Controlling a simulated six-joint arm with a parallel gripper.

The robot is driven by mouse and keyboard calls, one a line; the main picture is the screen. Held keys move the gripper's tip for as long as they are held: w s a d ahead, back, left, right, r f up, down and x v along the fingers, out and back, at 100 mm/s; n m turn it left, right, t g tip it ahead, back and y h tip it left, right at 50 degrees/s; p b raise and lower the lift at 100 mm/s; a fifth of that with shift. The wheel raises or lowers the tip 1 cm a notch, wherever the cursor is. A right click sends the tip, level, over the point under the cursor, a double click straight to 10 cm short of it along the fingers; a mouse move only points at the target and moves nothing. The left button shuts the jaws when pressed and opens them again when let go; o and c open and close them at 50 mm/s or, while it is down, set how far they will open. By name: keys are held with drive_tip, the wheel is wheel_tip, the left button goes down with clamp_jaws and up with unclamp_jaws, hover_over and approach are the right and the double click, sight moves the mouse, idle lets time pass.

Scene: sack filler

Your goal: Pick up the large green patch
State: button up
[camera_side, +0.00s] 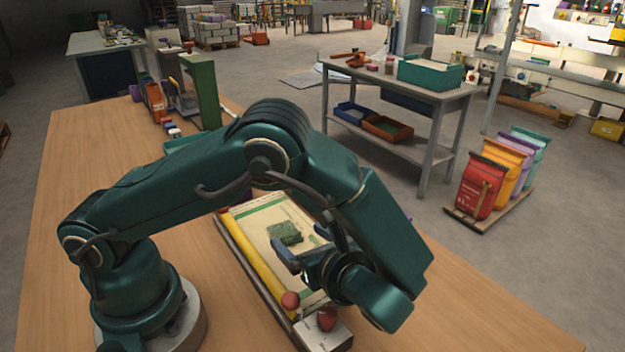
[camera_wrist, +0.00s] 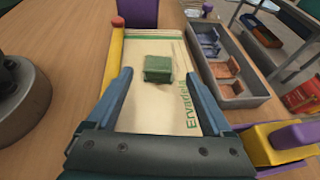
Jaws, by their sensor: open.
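A large green patch (camera_side: 285,233) lies on a pale sheet or sack with green stripes and lettering (camera_side: 262,215). In the wrist view the patch (camera_wrist: 158,69) looks like a thick green square near the top middle of the sack (camera_wrist: 150,115). My gripper (camera_side: 300,262) is above the sack, beside the patch in the side view. In the wrist view its two fingers (camera_wrist: 156,80) are spread wide with the patch showing between and beyond them. Nothing is between the fingertips. Whether the fingers are level with the patch cannot be told.
A yellow roller (camera_wrist: 113,60) runs along the sack's left edge. The wooden table (camera_side: 480,310) is clear at the front right.

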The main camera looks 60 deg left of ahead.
sight(291, 236)
drive_tip(key=shift+f+x, duration=0.25)
drive_tip(key=shift+x, duration=1.05)
drive_tip(key=shift+f+x, duration=0.25)
drive_tip(key=shift+x, duration=1.05)
drive_tip(key=shift+d, duration=0.2)
clamp_jaws()
